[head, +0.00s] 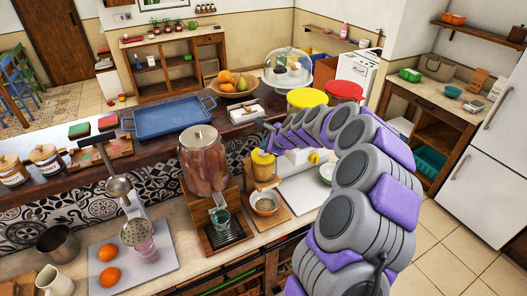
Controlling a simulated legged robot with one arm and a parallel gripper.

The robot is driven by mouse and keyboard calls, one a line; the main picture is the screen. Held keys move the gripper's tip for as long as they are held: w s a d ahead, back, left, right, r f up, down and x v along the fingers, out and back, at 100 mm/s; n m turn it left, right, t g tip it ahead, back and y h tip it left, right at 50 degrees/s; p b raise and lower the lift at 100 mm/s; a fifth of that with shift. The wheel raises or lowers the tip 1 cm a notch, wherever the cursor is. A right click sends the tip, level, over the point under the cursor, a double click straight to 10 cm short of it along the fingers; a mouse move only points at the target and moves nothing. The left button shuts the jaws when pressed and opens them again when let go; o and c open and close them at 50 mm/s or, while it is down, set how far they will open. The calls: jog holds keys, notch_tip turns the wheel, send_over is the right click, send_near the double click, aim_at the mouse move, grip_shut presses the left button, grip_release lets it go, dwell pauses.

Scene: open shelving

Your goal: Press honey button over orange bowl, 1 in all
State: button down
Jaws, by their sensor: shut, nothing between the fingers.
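A honey dispenser with a rounded yellow top (262,163) on a wooden body stands on the counter, right of the large glass drink dispenser. I cannot make out a separate button on it. A small bowl (265,204) with a brownish-orange rim and pale inside sits below and in front of it on a wooden board. My gripper (268,142) is shut and empty, just above the yellow top at its right side; I cannot tell whether they touch. My grey and purple arm reaches in from the lower right and hides part of the counter.
The glass drink dispenser (204,160) stands close on the left, with a teal glass (220,217) under its tap. A blue tray (169,117) and a fruit bowl (236,90) are on the raised ledge behind. Red and yellow round lids (307,97) lie behind my arm.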

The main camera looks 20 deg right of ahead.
jog(key=shift+a, duration=0.15)
jog(key=shift+f, duration=0.6)
dwell(0.7)
dwell(0.3)
jog(key=shift+r+p, duration=0.95)
jog(key=shift+r, duration=0.15)
notch_tip(320, 180, up, 5)
jog(key=p, duration=0.4)
jog(key=shift+a, duration=0.1)
dwell(0.4)
